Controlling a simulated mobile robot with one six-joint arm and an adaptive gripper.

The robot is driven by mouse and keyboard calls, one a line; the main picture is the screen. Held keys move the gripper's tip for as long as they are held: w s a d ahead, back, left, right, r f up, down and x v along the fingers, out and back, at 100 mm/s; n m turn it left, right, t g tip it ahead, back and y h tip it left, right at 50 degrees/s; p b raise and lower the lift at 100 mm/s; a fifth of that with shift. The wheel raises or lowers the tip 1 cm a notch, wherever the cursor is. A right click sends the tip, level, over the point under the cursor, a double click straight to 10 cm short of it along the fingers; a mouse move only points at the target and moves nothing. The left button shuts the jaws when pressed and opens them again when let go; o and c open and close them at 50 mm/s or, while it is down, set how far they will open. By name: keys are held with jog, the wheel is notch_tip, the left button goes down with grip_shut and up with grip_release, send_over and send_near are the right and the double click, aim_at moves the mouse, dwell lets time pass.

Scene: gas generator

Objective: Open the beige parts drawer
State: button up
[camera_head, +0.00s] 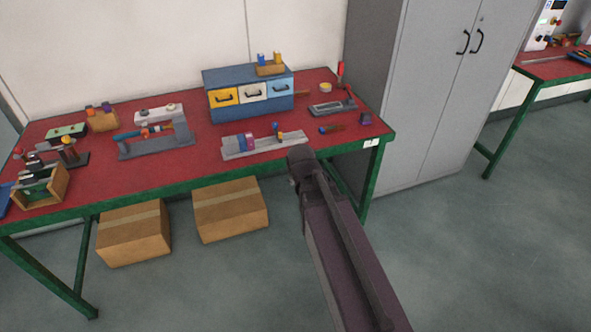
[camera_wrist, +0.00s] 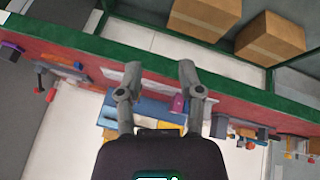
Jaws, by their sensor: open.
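A blue drawer cabinet (camera_head: 240,76) stands at the back of the red workbench. Its front has three drawers side by side: yellow on the left, the beige drawer (camera_head: 253,92) in the middle and light blue on the right. The beige drawer has a dark handle and looks closed, flush with its neighbours. In the wrist view, which looks upside down, my gripper (camera_wrist: 160,68) is open and empty, its fingers spread above the bench. The cabinet (camera_wrist: 155,111) shows between and beyond the fingers, apart from them. The gripper body hides part of it there.
On the bench (camera_head: 200,170), a grey fixture (camera_head: 262,146) lies in front of the cabinet, and a vise-like tool (camera_head: 333,106) stands to its right. A small wooden block holder (camera_head: 270,70) sits on the cabinet. Cardboard boxes (camera_head: 230,208) are underneath; a grey locker (camera_head: 430,90) stands right.

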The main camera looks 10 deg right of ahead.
jog(key=s+f+m+g, duration=0.1)
jog(key=s+m+g, duration=0.1)
jog(key=s, duration=0.4)
jog(key=s+f+m+g+y, duration=0.1)
jog(key=s+m+g, duration=0.1)
jog(key=s+g, duration=0.2)
jog(key=shift+s+a+f+m, duration=0.25)
jog(key=shift+s+a+m, duration=0.1)
jog(key=shift+s, duration=0.8)
